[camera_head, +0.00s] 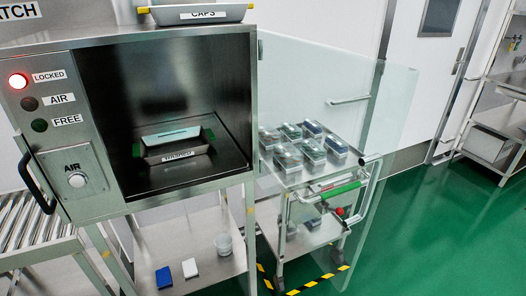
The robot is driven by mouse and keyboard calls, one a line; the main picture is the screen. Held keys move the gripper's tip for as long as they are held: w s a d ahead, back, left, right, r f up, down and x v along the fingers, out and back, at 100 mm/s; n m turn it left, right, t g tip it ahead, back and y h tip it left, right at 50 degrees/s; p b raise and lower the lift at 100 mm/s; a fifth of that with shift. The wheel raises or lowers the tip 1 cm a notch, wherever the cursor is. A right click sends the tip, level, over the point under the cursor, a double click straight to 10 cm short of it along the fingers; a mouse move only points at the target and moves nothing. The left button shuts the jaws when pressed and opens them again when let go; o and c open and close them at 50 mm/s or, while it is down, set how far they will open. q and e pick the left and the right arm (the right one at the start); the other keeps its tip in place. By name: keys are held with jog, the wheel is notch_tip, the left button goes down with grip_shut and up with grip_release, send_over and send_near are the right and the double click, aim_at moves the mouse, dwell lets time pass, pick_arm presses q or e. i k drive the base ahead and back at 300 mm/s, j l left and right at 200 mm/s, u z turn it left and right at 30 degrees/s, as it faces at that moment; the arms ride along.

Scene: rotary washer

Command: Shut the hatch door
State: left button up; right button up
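The hatch (225,38) is a steel box at the left with an open front and a dark chamber. Its door looks to be the clear glass panel (395,100), which stands swung open to the right of the opening. A pale bar handle (350,100) shows at the panel; I cannot tell for sure whether it is fixed to it. A tray labelled "WASHER" (175,156) sits inside the chamber. Neither of my grippers is in view.
A cart (270,180) with several clear-lidded boxes stands behind the glass. A "CAPS" tray (200,14) sits on top of the hatch. The red "LOCKED" lamp (18,81) is lit. Green floor (430,230) is clear at the right.

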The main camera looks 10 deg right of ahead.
aim_at(376, 159)
jog(key=u, duration=1.1)
jog(key=k+l, duration=0.1)
jog(key=l, duration=1)
jog(key=k+l, duration=0.15)
jog(key=l, duration=0.95)
jog(key=k, duration=0.05)
